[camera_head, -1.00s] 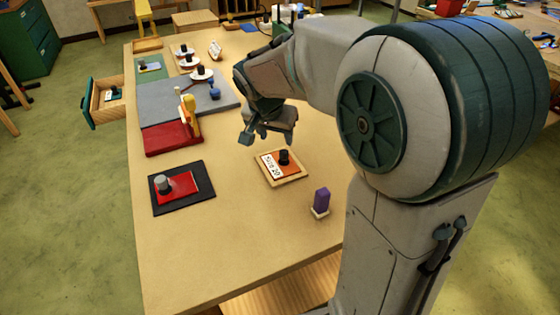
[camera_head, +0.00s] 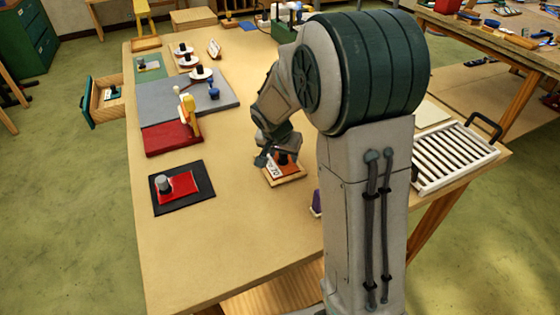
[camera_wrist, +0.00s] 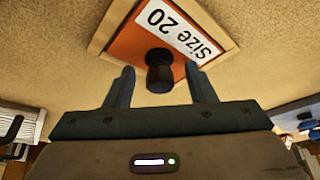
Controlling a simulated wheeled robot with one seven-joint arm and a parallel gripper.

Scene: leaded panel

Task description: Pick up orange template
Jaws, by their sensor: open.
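A black knob (camera_wrist: 159,72) stands up from the template. My gripper (camera_wrist: 160,80) is open, with one finger on each side of the knob in the wrist view. The fingers look apart from the knob, and I cannot tell their exact height. In the head view my gripper (camera_head: 276,160) is over the tray (camera_head: 287,179) and hides much of the orange template.
A red template with a grey knob (camera_head: 180,186) lies on a black mat (camera_head: 204,192) to the left. A purple block (camera_head: 316,203) is close by, partly behind my arm. A white slatted rack (camera_head: 452,155) stands at the right. The table's front middle is clear.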

